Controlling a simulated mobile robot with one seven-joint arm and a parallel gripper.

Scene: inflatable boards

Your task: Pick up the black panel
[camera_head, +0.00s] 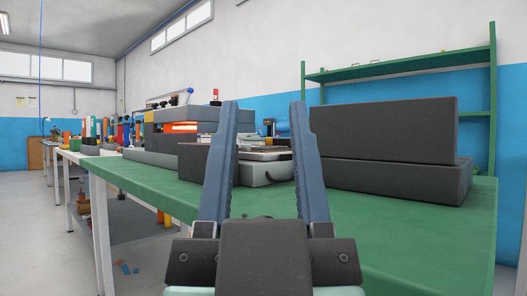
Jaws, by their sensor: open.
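My gripper (266,112) is in the middle of the view. Its two long blue-grey fingers are spread apart with nothing between them. A black panel (386,130) stands upright on the right, resting on or just behind a dark block (400,180) that lies flat on the green table (420,225). The right finger overlaps the left edge of the panel in the picture. I cannot tell the depth between the finger and the panel.
A grey case (262,171) with a dark handle shows between the fingers. A grey and orange machine (180,127) stands behind on the left. A green shelf rack (400,68) stands by the back wall. The table's front right part is clear.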

